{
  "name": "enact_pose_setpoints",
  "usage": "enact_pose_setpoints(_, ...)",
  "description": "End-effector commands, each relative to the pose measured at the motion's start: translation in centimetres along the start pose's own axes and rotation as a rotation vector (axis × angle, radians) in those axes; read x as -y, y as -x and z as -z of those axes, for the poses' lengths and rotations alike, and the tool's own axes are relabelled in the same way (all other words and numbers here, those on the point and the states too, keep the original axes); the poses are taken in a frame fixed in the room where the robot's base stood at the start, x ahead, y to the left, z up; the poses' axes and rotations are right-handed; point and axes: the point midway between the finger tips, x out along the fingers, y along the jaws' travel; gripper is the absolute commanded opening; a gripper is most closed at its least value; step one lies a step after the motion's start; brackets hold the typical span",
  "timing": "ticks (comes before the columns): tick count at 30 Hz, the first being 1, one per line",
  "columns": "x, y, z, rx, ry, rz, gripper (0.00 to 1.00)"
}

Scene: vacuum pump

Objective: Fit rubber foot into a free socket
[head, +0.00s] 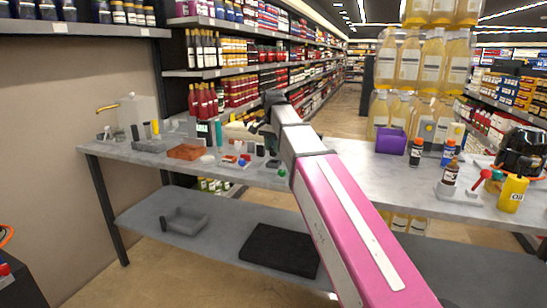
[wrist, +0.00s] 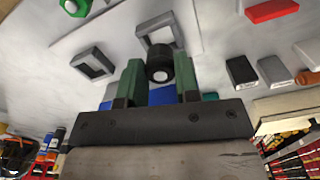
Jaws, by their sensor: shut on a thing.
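My gripper (wrist: 158,70) shows in the wrist view with two green fingers. It is shut on a black round rubber foot (wrist: 157,55) with a pale centre. Two grey square frames, which look like sockets, are in the wrist view: one (wrist: 93,63) to the left of the foot, and one (wrist: 145,33) just beyond it. Both look empty in the parts I see. The foot overlaps the lower part of the second frame in the picture; I cannot tell whether they touch. In the head view my arm hides the fingers and the foot.
The grey worktop (head: 350,185) holds a brown-red block (head: 186,151), a purple container (head: 391,141), small bottles and a yellow oil can (head: 512,194). In the wrist view a green part (wrist: 76,6), a red block (wrist: 271,10) and dark blocks (wrist: 241,70) lie around.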

Motion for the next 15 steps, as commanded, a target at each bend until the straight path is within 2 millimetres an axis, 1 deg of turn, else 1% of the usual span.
enact_pose_setpoints(1, 0.1, -0.2, 0.4, 0.0, 0.0, 0.0, 0.04)
enact_pose_setpoints(5, 0.1, -0.7, 0.6, 0.0, 0.0, 0.0, 0.04)
enact_pose_setpoints(8, 0.0, -1.7, 0.5, 0.001, 0.0, -0.001, 0.04)
enact_pose_setpoints(12, 0.0, -3.6, 0.5, 0.001, 0.0, -0.001, 0.04)
enact_pose_setpoints(15, 0.0, -4.4, 0.5, 0.001, 0.0, -0.001, 0.04)
